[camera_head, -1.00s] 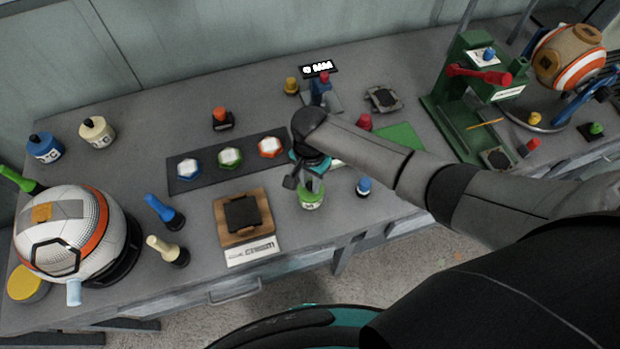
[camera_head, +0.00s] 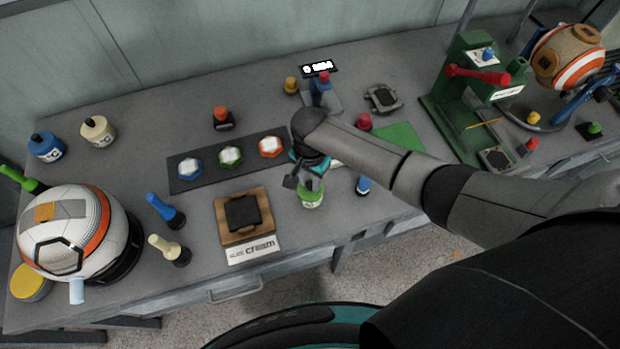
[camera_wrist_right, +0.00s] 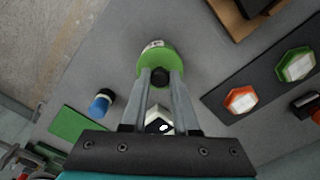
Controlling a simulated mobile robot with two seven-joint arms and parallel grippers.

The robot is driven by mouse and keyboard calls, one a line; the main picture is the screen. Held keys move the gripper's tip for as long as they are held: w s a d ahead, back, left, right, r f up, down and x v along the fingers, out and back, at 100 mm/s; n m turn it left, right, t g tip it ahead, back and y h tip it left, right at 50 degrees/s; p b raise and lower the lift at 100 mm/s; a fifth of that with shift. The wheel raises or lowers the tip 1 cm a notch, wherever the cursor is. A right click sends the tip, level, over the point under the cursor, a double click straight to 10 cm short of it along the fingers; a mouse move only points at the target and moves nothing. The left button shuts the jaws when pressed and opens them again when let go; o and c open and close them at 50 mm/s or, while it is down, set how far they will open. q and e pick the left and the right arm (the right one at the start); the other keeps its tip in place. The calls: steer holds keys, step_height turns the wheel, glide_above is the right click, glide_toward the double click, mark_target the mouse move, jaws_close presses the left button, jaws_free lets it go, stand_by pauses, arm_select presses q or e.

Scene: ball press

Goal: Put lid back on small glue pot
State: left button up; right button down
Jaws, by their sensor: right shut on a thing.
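The small green glue pot (camera_head: 311,196) stands upright near the front edge of the bench, with a pale label. It also shows in the right wrist view (camera_wrist_right: 155,57), just beyond my fingertips. My right gripper (camera_head: 307,180) points down over the pot. In the right wrist view its fingers (camera_wrist_right: 159,78) are shut on a small black lid (camera_wrist_right: 159,77). The lid overlaps the near part of the pot's top in that view. I cannot tell whether it touches or sits on the pot's neck. My left gripper is not in view.
A blue-tipped piece (camera_head: 363,186) stands right of the pot. A wooden block with a black pad (camera_head: 242,212) lies to its left, and a dark strip with hexagonal pieces (camera_head: 215,178) lies behind. Blue (camera_head: 46,147) and cream (camera_head: 98,131) pots stand far left.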

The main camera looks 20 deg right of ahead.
steer(key=shift+c, duration=0.6)
jaws_free()
steer(key=shift+r, duration=0.1)
steer(key=shift+r+p, duration=3.4)
steer(key=shift+p, duration=0.7)
jaws_close()
steer(key=shift+f, duration=0.1)
steer(key=shift+f+b, duration=2.1)
steer(key=shift+f, duration=0.7)
